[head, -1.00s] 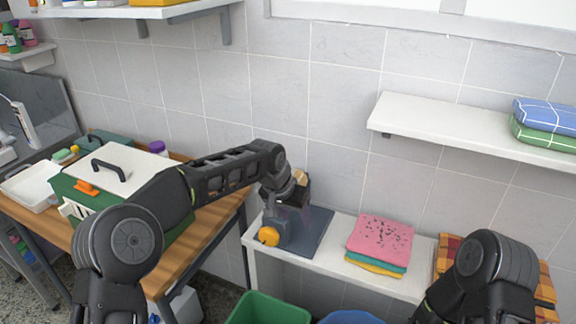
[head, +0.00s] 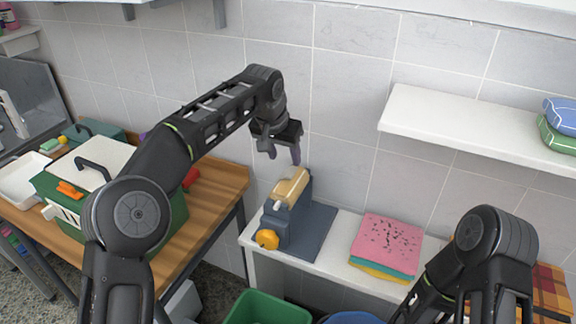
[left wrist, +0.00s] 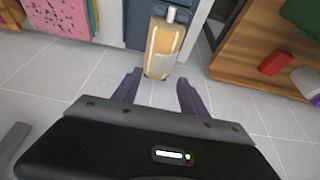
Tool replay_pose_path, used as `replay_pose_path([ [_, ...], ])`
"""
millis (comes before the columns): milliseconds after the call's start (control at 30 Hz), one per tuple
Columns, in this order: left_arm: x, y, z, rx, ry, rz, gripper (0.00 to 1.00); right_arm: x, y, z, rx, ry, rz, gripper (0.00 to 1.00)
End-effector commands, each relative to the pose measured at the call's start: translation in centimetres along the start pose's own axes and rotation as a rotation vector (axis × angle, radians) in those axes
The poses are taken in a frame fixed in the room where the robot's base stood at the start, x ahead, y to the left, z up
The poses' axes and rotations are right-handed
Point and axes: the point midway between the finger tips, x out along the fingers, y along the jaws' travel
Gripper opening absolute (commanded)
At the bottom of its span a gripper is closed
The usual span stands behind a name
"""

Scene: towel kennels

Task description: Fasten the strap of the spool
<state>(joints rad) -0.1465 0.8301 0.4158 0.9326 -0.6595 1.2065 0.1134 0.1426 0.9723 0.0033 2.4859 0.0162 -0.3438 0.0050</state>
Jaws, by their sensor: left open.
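The spool (head: 291,186) is a tan roll at the top of a blue-grey stand (head: 300,222) with an orange knob (head: 267,239). It stands on the white bench against the tiled wall. In the left wrist view the spool (left wrist: 162,48) lies just beyond the fingertips, with a paler patch on its side that may be the strap and a white end piece. My left gripper (head: 281,155) is open and empty, above the spool and apart from it; its fingers also show in the left wrist view (left wrist: 160,88). My right gripper is out of view; only the right arm shows.
A pink towel (head: 388,242) lies folded on others on the white bench (head: 340,232), right of the stand. A green bin (head: 266,308) stands below. A green carrier with a white lid (head: 100,160) sits on the wooden table (head: 222,178). A white wall shelf (head: 470,128) juts out at right.

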Motion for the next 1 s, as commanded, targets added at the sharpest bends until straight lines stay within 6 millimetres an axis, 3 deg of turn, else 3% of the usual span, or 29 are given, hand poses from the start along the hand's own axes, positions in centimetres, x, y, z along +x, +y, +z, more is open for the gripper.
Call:
replay_pose_path([
  [400, 5.7, 0.1, -0.1, 0.000, 0.000, 0.002, 0.51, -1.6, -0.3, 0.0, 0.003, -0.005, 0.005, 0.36],
  [733, 6.2, 0.1, 0.0, -0.001, 0.001, 0.001, 0.51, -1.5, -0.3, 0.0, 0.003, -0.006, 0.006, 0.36],
  [1000, 6.2, 0.1, 0.0, 0.000, 0.001, 0.001, 0.29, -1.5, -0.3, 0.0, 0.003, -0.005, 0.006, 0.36],
])
